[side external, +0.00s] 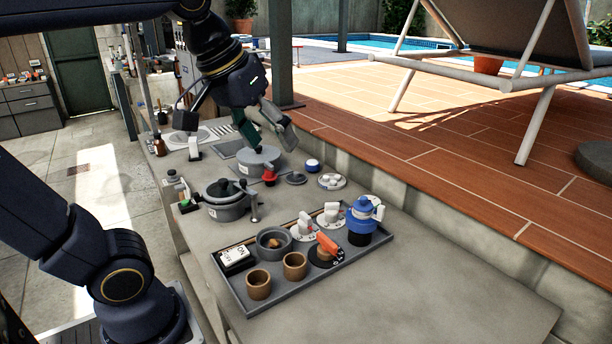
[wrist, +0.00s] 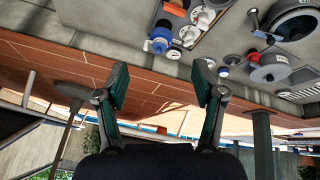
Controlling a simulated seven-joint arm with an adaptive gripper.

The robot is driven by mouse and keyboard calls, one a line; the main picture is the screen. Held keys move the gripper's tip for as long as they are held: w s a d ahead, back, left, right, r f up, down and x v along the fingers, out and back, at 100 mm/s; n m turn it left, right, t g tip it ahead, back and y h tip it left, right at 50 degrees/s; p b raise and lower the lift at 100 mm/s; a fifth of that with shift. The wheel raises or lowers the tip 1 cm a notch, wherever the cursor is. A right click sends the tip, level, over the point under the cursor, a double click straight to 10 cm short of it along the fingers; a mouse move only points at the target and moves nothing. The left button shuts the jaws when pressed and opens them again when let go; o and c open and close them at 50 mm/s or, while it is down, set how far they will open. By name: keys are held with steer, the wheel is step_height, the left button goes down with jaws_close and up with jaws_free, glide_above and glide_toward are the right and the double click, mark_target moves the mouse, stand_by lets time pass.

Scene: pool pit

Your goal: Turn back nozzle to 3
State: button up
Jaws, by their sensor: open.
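Two white knobs on round marked plates stand on the tray, a nearer-left one (side external: 304,224) and one farther back (side external: 331,212). White knobs also show at the top of the wrist view (wrist: 206,17). An orange-handled knob (side external: 328,244) sits on a dark round base in front of them. The markings are too small to read, and I cannot tell which part is the back nozzle. My gripper (side external: 259,126) is open and empty, above the grey lidded pot at the back of the counter, apart from the knobs. Its two fingers are spread in the wrist view (wrist: 160,84).
The grey tray (side external: 238,294) also holds a blue-topped jug (side external: 361,222), two brown cups (side external: 294,265), a grey bowl (side external: 273,242) and a white switch box (side external: 236,257). A grey pot (side external: 226,203) and a red-knobbed part (side external: 270,175) stand behind. The counter's front right is clear.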

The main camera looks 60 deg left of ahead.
steer(key=w+a+r+n+g, duration=0.1)
steer(key=w+a+r+n, duration=0.25)
steer(key=w, duration=0.45)
steer(key=n+g, duration=0.4)
glide_above(333, 205)
step_height(333, 205, down, 15)
step_height(333, 205, down, 19)
steer(key=shift+a+f, duration=0.1)
steer(key=shift+c, duration=0.3)
steer(key=c, duration=1.1)
